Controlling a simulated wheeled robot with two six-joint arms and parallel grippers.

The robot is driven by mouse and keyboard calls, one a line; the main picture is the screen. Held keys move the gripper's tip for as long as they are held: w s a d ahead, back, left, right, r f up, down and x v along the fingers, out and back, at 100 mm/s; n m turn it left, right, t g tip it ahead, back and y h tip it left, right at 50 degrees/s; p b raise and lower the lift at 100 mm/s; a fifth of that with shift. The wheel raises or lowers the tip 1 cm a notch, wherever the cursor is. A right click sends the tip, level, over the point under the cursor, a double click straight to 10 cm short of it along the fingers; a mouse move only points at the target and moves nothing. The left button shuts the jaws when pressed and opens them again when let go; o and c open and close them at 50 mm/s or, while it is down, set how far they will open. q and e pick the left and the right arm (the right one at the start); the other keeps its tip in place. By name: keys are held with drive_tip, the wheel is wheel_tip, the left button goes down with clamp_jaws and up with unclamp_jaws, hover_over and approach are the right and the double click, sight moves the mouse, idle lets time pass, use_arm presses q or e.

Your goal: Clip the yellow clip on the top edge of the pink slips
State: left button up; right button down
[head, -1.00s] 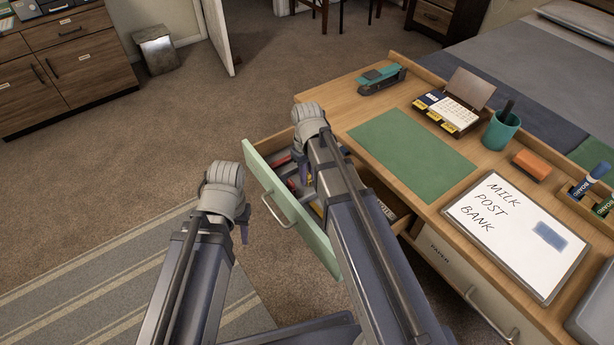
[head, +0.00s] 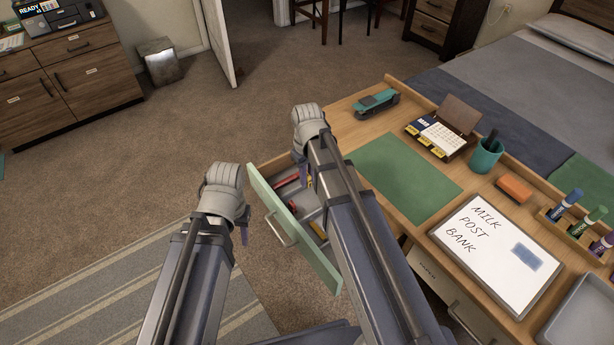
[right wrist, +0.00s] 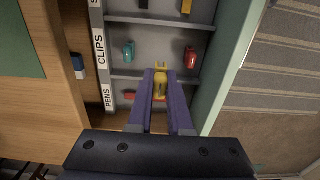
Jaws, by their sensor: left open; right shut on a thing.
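The yellow clip (right wrist: 160,85) is between the purple fingers of my right gripper (right wrist: 161,100), which is shut on it. The right wrist view shows it over the open drawer, in front of the compartment labelled CLIPS. In the head view my right gripper (head: 308,178) is over the drawer, and its arm hides part of it. My left gripper (head: 243,232) is open and empty, left of the drawer front and apart from it. I see no pink slips in either view.
The open drawer has a pale green front (head: 290,235). A teal clip (right wrist: 128,51) and a red clip (right wrist: 190,57) stay in it. On the desk are a green blotter (head: 405,175), stapler (head: 376,102), calendar (head: 443,135), teal cup (head: 486,156), whiteboard (head: 490,265) and grey tray (head: 585,315).

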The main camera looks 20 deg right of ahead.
wheel_tip(320, 180, up, 13)
drive_tip(key=p, duration=1.2)
